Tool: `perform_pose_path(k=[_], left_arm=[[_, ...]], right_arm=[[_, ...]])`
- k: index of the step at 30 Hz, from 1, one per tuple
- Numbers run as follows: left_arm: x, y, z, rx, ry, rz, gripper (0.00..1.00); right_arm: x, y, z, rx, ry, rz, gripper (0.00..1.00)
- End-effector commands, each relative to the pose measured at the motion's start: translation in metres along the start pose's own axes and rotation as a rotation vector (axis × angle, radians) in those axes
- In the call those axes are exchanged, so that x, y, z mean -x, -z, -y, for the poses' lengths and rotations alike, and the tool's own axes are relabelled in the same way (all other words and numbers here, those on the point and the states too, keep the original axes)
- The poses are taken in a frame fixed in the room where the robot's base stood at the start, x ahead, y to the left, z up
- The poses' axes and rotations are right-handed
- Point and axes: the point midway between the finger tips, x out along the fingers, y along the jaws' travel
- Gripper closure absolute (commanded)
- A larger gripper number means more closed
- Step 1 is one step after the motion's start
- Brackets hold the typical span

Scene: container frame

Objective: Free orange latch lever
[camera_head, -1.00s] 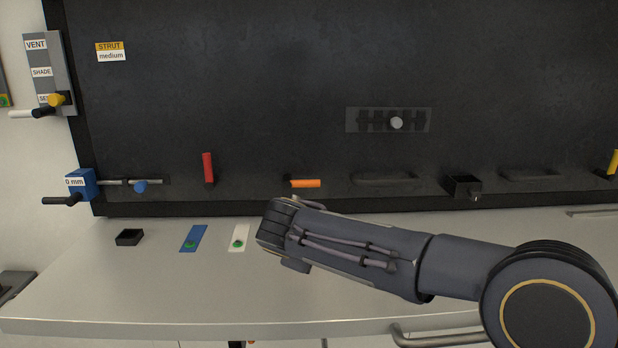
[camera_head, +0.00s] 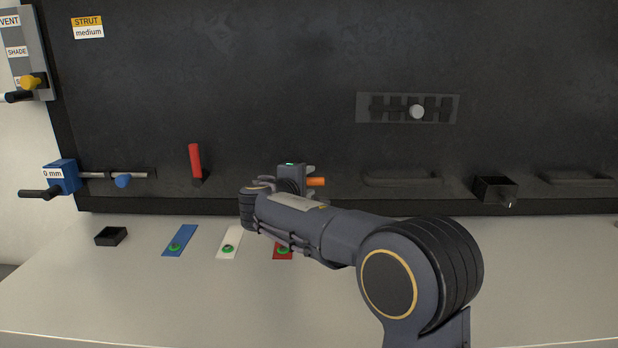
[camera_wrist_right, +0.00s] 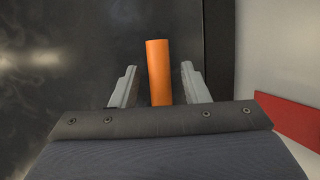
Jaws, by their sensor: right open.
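The orange latch lever (camera_head: 317,181) lies horizontally at the lower edge of the black panel, its free end pointing right. My right gripper (camera_head: 311,182) is at the lever, and its body hides the lever's left part in the head view. In the right wrist view the lever (camera_wrist_right: 159,72) stands between the two grey fingers of my right gripper (camera_wrist_right: 158,85). The fingers are open, with a visible gap on each side of the lever. My left gripper is in neither view.
A red lever (camera_head: 195,161) stands upright to the left. A blue box with a rod (camera_head: 62,177) is further left. A black cup (camera_head: 495,189) is to the right. Blue (camera_head: 181,240), white (camera_head: 229,243) and red (camera_head: 283,252) plates lie on the grey bench below.

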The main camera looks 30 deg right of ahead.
Motion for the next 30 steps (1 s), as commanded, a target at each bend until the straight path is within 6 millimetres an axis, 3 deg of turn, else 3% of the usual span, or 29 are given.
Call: perform_pose_path(k=[11,21,30], left_arm=[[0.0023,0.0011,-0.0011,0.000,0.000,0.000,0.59],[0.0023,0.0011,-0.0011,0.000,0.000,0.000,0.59],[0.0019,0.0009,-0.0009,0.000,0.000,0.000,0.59]], right_arm=[[-0.0099,-0.0002,0.0008,0.000,0.001,-0.001,0.59],[-0.0096,-0.0001,0.0010,0.000,0.002,-0.001,1.00],[-0.0095,0.0000,0.0013,0.005,0.001,0.000,1.00]])
